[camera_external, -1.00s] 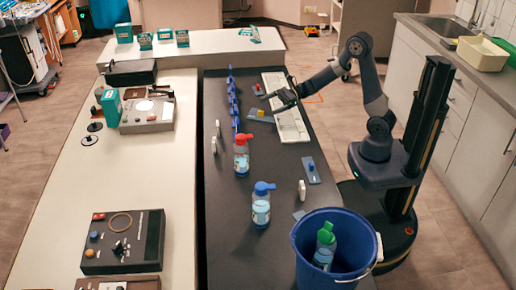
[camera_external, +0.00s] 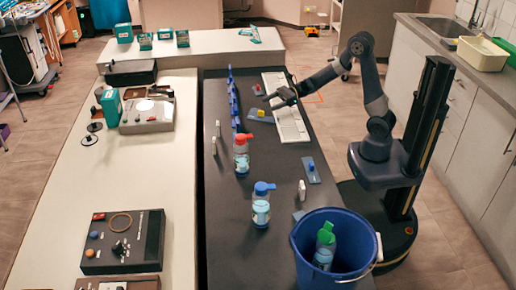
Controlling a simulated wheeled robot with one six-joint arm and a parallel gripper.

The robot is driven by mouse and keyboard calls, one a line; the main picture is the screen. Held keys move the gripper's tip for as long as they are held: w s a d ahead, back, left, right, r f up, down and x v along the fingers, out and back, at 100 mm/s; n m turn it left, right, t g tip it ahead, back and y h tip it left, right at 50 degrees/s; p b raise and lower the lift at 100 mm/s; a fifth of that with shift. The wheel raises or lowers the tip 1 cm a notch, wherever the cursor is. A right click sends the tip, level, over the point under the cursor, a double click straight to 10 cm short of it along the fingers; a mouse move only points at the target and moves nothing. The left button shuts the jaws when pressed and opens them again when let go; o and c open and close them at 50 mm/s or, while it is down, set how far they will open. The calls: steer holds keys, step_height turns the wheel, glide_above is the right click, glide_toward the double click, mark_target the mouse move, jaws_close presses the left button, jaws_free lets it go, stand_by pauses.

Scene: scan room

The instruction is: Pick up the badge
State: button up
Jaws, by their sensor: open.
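I cannot single out the badge with certainty at this size. Small pale upright pieces stand on the counter: one near the bottles (camera_external: 302,190) and two at its left edge, the nearer one (camera_external: 214,146) and the farther one (camera_external: 218,128). A grey plate with a red and yellow block (camera_external: 260,115) lies just below my gripper in the picture. Another grey plate with a blue knob (camera_external: 311,171) lies nearer the camera.
A red-capped bottle (camera_external: 241,155) and a blue-capped bottle (camera_external: 261,206) stand on the counter. A row of blue pieces (camera_external: 233,100) stands to the left of my gripper. A blue bucket (camera_external: 312,268) holding a green-capped bottle is at the front right.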

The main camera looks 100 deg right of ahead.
step_height(320, 180, up, 11)
steer(key=n+g+h+p, duration=0.5)
steer(key=n+g+p, duration=0.8)
steer(key=n, duration=1.7)
glide_toward(215, 140)
steer(key=f, duration=0.1)
steer(key=f+t+p, duration=0.1)
steer(key=f, duration=0.1)
steer(key=f+n+t+p, duration=0.1)
steer(key=f, duration=0.1)
steer(key=shift+s+a+f+h, duration=0.1)
steer(key=shift+s+a+h, duration=0.05)
steer(key=shift+a+h, duration=0.25)
steer(key=shift+d+p+x, duration=0.15)
steer(key=shift+p+x, duration=0.4)
steer(key=shift+x, duration=0.95)
steer(key=shift+d+p+x, duration=0.15)
steer(key=shift+p+x, duration=0.35)
steer(key=shift+x, duration=1)
steer(key=shift+c, duration=0.6)
steer(key=c, duration=0.9)
steer(key=shift+t, duration=0.3)
steer(key=shift+c, duration=0.2)
